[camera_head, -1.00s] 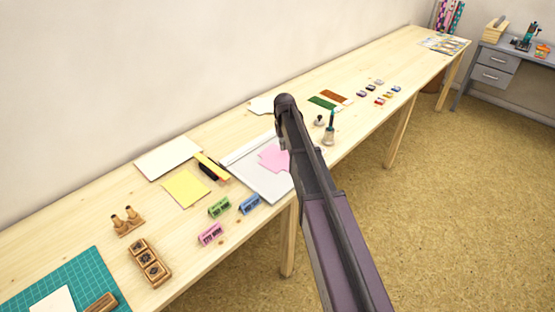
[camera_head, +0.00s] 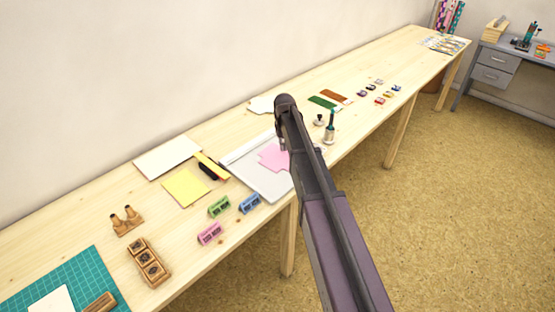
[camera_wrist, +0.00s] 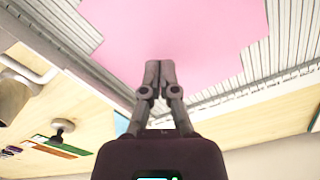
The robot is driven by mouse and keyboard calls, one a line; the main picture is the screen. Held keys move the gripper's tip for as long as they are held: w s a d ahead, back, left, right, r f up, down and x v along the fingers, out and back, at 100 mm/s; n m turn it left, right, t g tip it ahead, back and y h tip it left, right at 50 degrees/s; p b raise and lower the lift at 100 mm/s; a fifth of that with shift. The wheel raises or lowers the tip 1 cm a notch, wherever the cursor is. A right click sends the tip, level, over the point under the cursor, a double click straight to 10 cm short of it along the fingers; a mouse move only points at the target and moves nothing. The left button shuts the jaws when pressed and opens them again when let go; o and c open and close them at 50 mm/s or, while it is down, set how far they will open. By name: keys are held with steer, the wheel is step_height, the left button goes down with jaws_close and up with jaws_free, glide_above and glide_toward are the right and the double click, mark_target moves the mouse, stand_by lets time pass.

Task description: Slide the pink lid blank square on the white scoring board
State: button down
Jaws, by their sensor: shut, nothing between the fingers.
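The pink lid blank (camera_head: 274,156) lies on the white scoring board (camera_head: 263,184) on the table, skewed to the board's edges in the head view. In the wrist view the pink blank (camera_wrist: 185,30) has notched corners and lies over the grooved face of the scoring board (camera_wrist: 294,45). My gripper (camera_wrist: 159,72) is shut and empty, its fingertips over the near edge of the blank. I cannot tell whether the tips touch it. In the head view my arm hides the gripper's fingers and the right part of the board.
Green, blue and pink small racks (camera_head: 219,206) stand just left of the board's front. A yellow sheet (camera_head: 185,187) and a black-and-yellow item (camera_head: 210,166) lie to its left. A bell-like tool with a dark handle (camera_head: 330,128) stands to the right, near the table edge.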

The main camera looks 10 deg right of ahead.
mark_target(269, 145)
steer(key=shift+f+b, duration=1)
steer(key=shift+f, duration=0.1)
stand_by(0.4)
steer(key=shift+w+a, duration=0.2)
steer(key=shift+w, duration=0.1)
steer(key=shift+w+a+r, duration=0.1)
steer(key=shift+w+a, duration=0.25)
steer(key=shift+w, duration=0.15)
steer(key=shift+w+a, duration=0.25)
steer(key=shift+w, duration=0.05)
stand_by(0.6)
steer(key=shift+w+a, duration=0.2)
steer(key=shift+w, duration=0.1)
steer(key=shift+w+a, duration=0.35)
steer(key=shift+w, duration=0.15)
stand_by(0.4)
steer(key=shift+w+a, duration=0.4)
steer(key=shift+w, duration=0.15)
steer(key=shift+w+a, duration=0.2)
steer(key=shift+w, duration=0.05)
stand_by(0.5)
steer(key=shift+w+a, duration=0.4)
steer(key=shift+w, duration=0.15)
